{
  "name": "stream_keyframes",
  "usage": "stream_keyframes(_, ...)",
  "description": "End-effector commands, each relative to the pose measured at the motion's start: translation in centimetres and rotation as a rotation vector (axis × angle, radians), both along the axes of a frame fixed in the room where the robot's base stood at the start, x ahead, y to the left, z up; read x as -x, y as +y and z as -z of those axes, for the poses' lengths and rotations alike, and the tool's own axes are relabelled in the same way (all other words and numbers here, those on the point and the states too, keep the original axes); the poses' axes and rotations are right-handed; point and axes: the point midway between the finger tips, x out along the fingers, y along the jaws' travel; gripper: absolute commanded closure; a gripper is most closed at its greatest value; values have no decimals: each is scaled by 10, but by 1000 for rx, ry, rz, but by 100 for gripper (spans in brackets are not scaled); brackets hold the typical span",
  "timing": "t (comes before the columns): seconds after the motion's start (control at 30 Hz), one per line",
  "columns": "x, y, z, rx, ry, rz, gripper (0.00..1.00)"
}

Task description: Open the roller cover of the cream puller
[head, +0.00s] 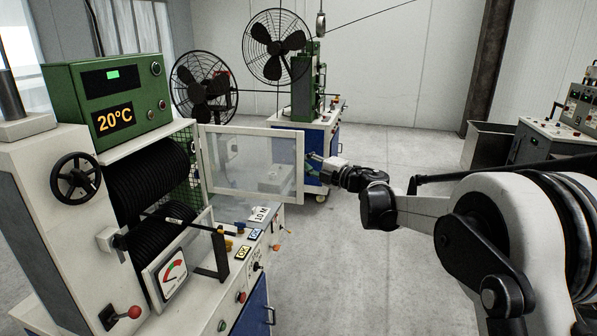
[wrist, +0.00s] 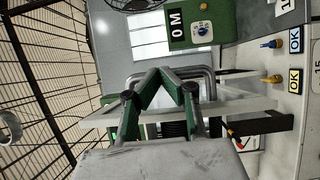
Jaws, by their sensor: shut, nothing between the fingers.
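The cream puller (head: 52,185) stands at the left, with black ribbed rollers (head: 148,180) exposed at its front. Its roller cover, a clear pane in a cream frame (head: 250,131), is swung out to the right of the rollers and stands upright. My gripper (head: 310,156) is at the cover's outer, right-hand post, with its fingers shut and empty. In the wrist view the green fingers (wrist: 170,73) meet at their tips, and a pale frame bar (wrist: 100,119) passes behind them. I cannot tell whether the fingers touch the frame.
The puller's ledge carries a gauge (head: 173,278), a red-knobbed lever (head: 134,312) and several OK labels. A handwheel (head: 76,179) juts from its front. Fans (head: 277,46) and another machine stand behind. The floor (head: 360,270) right of the puller is clear.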

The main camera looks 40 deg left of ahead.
Motion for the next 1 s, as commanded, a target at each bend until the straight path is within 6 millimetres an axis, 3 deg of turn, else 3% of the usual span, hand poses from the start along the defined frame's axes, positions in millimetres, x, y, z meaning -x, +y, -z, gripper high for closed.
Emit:
stream_keyframes(0.27,-20,-3,0,0,0,13,100)
stream_keyframes(0.77,-22,-4,0,0,0,15,100)
stream_keyframes(1.0,-29,-29,2,0,0,17,100)
